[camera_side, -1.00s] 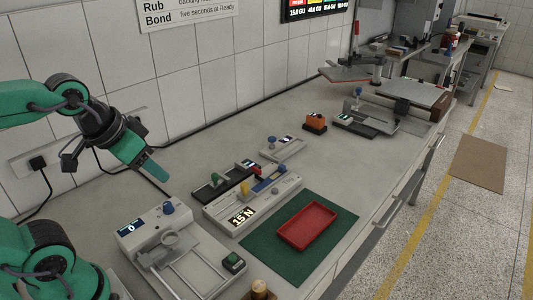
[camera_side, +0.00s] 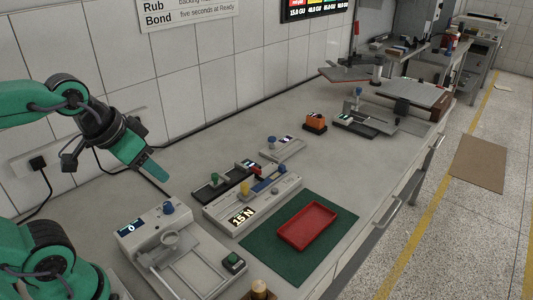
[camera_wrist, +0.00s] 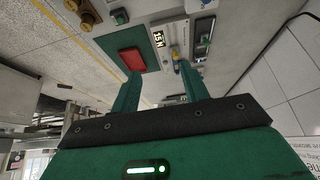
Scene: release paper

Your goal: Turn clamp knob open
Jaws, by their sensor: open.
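My gripper (camera_side: 152,172) hangs in the air above the left part of the bench, pointing down to the right. In the wrist view its two green fingers are apart with nothing between them (camera_wrist: 160,92). Below it in the side view is a grey device with a small display and a blue knob (camera_side: 168,208). I cannot tell which knob is the clamp knob. My gripper touches none.
A red tray (camera_side: 308,226) lies on a green mat (camera_side: 270,255). A small unit with a blue knob (camera_side: 272,141), an orange block (camera_side: 315,121) and another fixture (camera_side: 362,122) stand farther back. The wall (camera_side: 150,65) runs behind the bench.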

